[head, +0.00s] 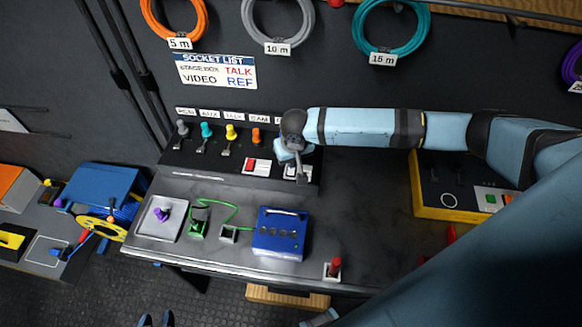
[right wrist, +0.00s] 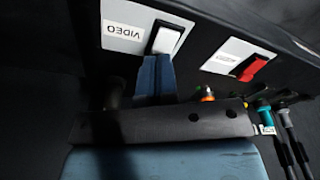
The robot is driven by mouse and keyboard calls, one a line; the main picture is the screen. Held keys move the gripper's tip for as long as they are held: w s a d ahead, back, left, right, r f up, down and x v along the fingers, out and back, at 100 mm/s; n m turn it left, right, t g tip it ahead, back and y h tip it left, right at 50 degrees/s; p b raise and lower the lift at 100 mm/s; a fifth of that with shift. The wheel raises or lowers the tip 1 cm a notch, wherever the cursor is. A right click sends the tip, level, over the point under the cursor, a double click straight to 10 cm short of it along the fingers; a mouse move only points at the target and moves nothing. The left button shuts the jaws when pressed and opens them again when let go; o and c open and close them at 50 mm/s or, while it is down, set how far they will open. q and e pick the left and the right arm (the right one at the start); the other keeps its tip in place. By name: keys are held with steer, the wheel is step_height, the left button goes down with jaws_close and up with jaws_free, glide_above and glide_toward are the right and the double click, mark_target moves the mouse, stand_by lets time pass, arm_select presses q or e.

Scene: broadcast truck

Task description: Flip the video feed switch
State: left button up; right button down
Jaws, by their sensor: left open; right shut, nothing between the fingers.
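The video feed switch (right wrist: 165,38) is a white rocker beside a label reading VIDEO (right wrist: 124,33) in the right wrist view. In the head view its spot on the panel is largely covered by my right gripper (head: 299,178). My right gripper's blue fingers (right wrist: 156,68) are shut with nothing between them. Their tips are at the lower edge of the white rocker; I cannot tell whether they touch it. My left gripper (head: 156,321) is open and empty at the bottom edge of the head view, showing only its fingertips.
A red rocker switch (head: 250,164) sits left of the white one. Colored plugs, including a yellow one (head: 231,132), line the panel behind. A blue box (head: 279,233), a green cable (head: 221,203) and a red lever (head: 335,266) are on the bench in front.

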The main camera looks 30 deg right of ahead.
steer(key=shift+s+f, duration=0.1)
steer(key=shift+f, duration=0.15)
steer(key=shift+r+p, duration=0.7)
steer(key=shift+p, duration=0.15)
step_height(320, 180, up, 2)
steer(key=shift+p, duration=1.1)
step_height(320, 180, up, 3)
steer(key=p, duration=0.3)
steer(key=shift+f, duration=0.2)
steer(key=shift+r+p, duration=0.6)
steer(key=shift+p, duration=0.15)
steer(key=shift+f, duration=0.1)
